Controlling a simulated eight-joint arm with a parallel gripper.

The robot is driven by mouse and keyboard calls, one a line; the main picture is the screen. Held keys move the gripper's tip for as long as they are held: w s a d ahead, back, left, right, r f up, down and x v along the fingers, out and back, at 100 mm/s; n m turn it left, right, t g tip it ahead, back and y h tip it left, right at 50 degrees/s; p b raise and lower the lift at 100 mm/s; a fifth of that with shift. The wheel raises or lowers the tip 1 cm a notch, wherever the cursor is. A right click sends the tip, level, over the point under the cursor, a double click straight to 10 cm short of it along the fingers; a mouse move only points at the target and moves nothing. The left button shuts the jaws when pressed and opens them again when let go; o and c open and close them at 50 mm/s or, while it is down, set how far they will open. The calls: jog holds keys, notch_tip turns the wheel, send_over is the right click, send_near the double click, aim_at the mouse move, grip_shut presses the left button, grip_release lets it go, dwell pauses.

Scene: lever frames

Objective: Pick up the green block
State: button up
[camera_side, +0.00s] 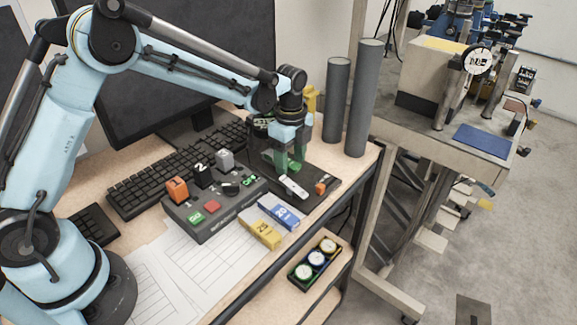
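A small green piece (295,166), which looks like the green block, shows low between and just beyond my fingers, over a dark base plate. Its shape is partly hidden by the fingers. My gripper (290,162) points down over that plate at the right side of the desk. Its two greenish-grey fingers stand apart, one on each side in the picture, with a gap between them. I cannot tell whether either finger touches the green piece.
A white lever (293,187) and an orange piece (321,187) sit close by on the dark plate. A control box (212,205), a yellow block (262,233) and a blue block (280,215) are in front. Two tall grey cylinders (362,100) (336,100) stand behind right. A keyboard (165,182) lies left.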

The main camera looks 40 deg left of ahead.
grip_shut()
jog(key=shift+r, duration=0.45)
jog(key=shift+w+d+r, duration=0.15)
jog(key=shift+w+d, duration=1.15)
jog(key=shift+w, duration=0.05)
notch_tip(320, 180, up, 14)
